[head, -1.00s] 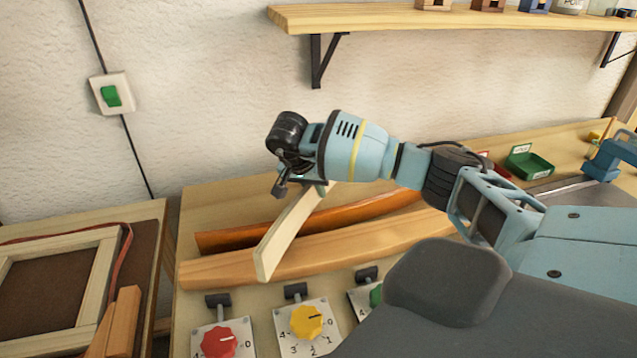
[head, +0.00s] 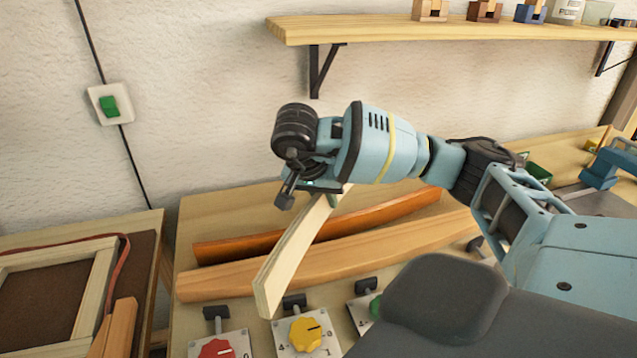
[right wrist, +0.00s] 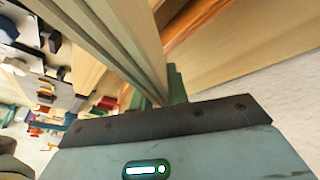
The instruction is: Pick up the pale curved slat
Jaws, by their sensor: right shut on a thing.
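The pale curved slat (head: 290,262) is in my right gripper (head: 328,200), which is shut on it near its far end. The slat slants down toward the front left in the head view, across and above two darker slats; whether its near end touches anything is unclear. In the right wrist view the slat (right wrist: 130,50) runs up and left from between the green fingers (right wrist: 174,85). The fingertips are mostly hidden in the head view. My left gripper is not in view.
An orange-brown slat (head: 350,222) and a light brown slat (head: 350,258) lie on the bench (head: 205,210). Plates with a red knob (head: 217,348) and a yellow knob (head: 305,334) are at the front. A wooden shelf (head: 380,27) hangs above.

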